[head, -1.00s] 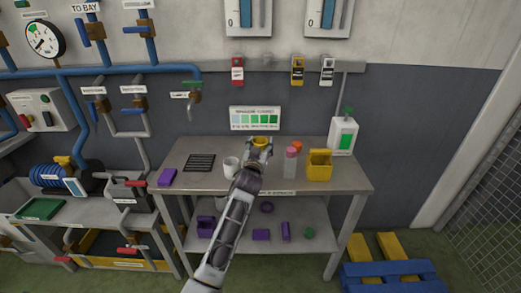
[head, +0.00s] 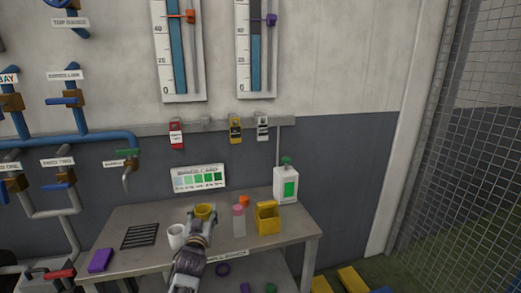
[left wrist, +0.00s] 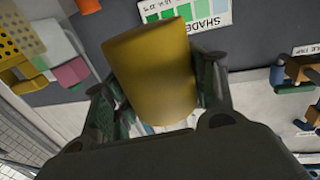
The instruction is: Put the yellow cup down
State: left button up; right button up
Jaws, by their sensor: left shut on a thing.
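The yellow cup (head: 205,212) is held by my left gripper (head: 203,218) over the grey workbench (head: 155,216), in front of the shade card. In the left wrist view the cup (left wrist: 153,72) fills the middle, with the dark fingers (left wrist: 158,100) on either side of it. In the head view the cup looks upright, with its rim upward. I cannot tell how far its base is above the bench. My right gripper is not in view.
A white mug (head: 176,237) stands just left of my gripper. A pink-capped bottle (head: 239,222), a yellow caddy (head: 267,220) and a white dispenser (head: 286,186) stand to the right. A black rack (head: 140,236) and a purple block (head: 101,259) lie at left.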

pick_arm(q)
jog(key=s+r+p, duration=0.1)
jog(key=s+p, duration=0.5)
jog(key=s, duration=0.2)
jog(key=s+r+m+h+p, duration=0.1)
jog(key=s+r+p, duration=0.1)
jog(key=s+p, duration=0.4)
jog(key=shift+s+a+r+h, duration=0.2)
jog(key=shift+s+r+h, duration=0.1)
jog(key=shift+s, duration=1.15)
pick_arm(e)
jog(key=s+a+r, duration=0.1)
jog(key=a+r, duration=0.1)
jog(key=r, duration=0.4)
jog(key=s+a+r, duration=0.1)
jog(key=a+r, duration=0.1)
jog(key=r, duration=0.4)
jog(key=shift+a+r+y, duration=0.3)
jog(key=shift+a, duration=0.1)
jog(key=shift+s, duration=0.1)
pick_arm(q)
jog(key=shift+w, duration=0.1)
